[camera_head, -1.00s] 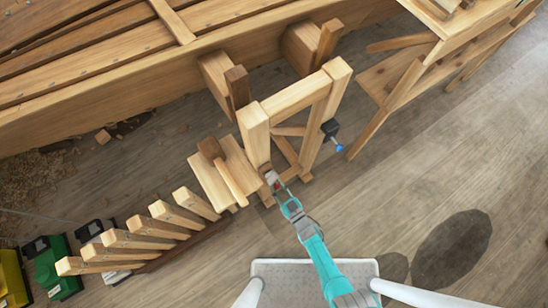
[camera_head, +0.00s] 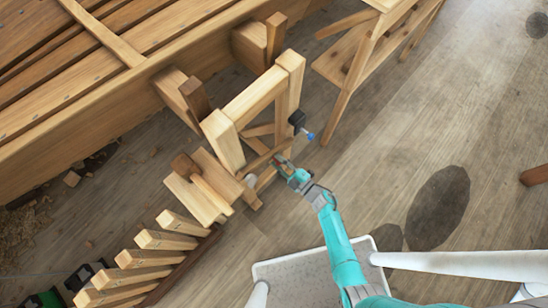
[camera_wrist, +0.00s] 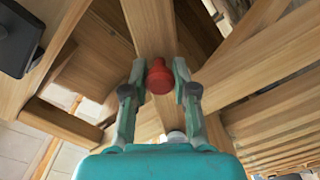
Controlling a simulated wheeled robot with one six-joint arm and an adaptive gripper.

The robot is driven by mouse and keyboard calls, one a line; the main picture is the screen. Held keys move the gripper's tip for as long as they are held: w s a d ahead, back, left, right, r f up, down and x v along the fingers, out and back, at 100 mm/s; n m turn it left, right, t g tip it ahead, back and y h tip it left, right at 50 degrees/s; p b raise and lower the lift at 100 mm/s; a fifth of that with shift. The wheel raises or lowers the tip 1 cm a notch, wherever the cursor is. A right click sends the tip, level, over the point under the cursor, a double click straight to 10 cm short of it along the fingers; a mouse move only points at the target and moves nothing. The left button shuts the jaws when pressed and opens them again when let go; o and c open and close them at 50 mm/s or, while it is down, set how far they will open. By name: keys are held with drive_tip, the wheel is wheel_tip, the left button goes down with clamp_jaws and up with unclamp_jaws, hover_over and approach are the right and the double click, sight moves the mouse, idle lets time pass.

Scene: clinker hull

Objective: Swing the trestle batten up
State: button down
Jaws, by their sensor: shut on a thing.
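The wooden trestle (camera_head: 252,98) stands upright beside the hull, with a top beam, posts and bracing. My gripper (camera_head: 281,161) is low at its near side, between the posts. In the wrist view my gripper (camera_wrist: 160,70) has its two fingers closed around a red knob (camera_wrist: 158,79). The knob sits in front of a wooden strip, seemingly the batten (camera_wrist: 149,28), which runs up and away. In the head view a thin slanting strip (camera_head: 266,157) meets my gripper; the knob is too small to tell there.
The planked hull (camera_head: 120,105) fills the upper left. A black clamp with a blue tip (camera_head: 298,120) is on the trestle's right post. A wooden bench (camera_head: 352,65) stands at upper right. Slanted wooden pieces (camera_head: 138,258) line the lower left.

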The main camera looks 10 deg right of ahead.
wheel_tip(320, 180, up, 7)
drive_tip(key=w+d+n, duration=0.1)
drive_tip(key=n, duration=0.4)
drive_tip(key=shift+d+r+n, duration=0.15)
drive_tip(key=shift+d+n, duration=0.15)
drive_tip(key=shift+n, duration=0.1)
drive_tip(key=c, duration=0.9)
unclamp_jaws()
drive_tip(key=v, duration=1.1)
drive_tip(key=shift+s+d, duration=0.25)
drive_tip(key=shift+s, duration=0.05)
